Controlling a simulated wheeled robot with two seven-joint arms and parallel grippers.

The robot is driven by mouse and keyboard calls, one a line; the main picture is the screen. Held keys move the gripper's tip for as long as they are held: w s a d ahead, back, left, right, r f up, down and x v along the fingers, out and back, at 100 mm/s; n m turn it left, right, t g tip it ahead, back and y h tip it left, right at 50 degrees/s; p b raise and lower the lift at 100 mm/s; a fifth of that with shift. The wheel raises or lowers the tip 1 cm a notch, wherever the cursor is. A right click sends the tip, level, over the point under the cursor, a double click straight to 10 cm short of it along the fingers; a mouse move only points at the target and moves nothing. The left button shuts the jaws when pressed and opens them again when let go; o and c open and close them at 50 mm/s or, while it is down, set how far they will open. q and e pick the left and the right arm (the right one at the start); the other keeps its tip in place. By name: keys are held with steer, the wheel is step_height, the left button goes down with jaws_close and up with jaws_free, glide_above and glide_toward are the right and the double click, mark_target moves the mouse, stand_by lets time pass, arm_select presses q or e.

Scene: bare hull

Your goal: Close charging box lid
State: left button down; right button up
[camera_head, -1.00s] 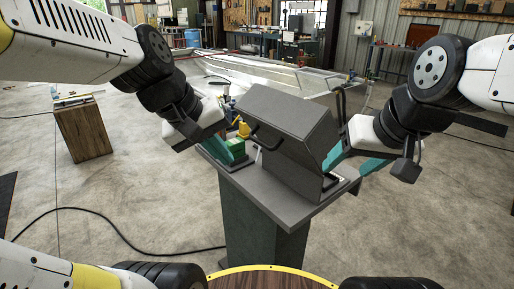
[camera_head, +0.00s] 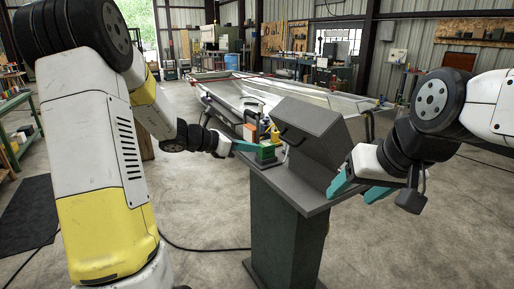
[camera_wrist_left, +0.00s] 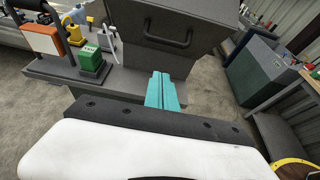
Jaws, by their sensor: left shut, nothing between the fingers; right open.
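The charging box (camera_head: 336,150) is dark grey and stands on a grey pedestal table. Its lid (camera_head: 312,114), with a dark handle (camera_head: 291,136), looks raised and tilted; how far it stands open is unclear. In the left wrist view the handled panel (camera_wrist_left: 190,55) is straight ahead. My left gripper (camera_head: 257,148) has its teal fingers together and empty, left of the box in the head view. In the left wrist view its fingertips (camera_wrist_left: 160,76) point at the box's lower part; contact is unclear. My right gripper (camera_head: 349,197) is open and empty, at the box's right near the table edge.
A green block (camera_head: 266,153) and an orange-and-white item (camera_head: 250,132) stand on the table left of the box; they also show in the left wrist view. A long metal hull lies behind. A workbench (camera_head: 15,125) is at the far left.

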mark_target(285, 141)
arm_select(q)
steer(key=w+d+f, duration=0.1)
steer(key=w+d, duration=0.5)
steer(key=d, duration=0.2)
steer(key=shift+d, duration=0.3)
steer(key=shift+w, duration=0.1)
steer(key=shift+w+d+r+g+y, duration=0.15)
steer(key=shift+d+r+g+y, duration=0.15)
steer(key=shift+r, duration=0.2)
steer(key=shift+r, duration=0.1)
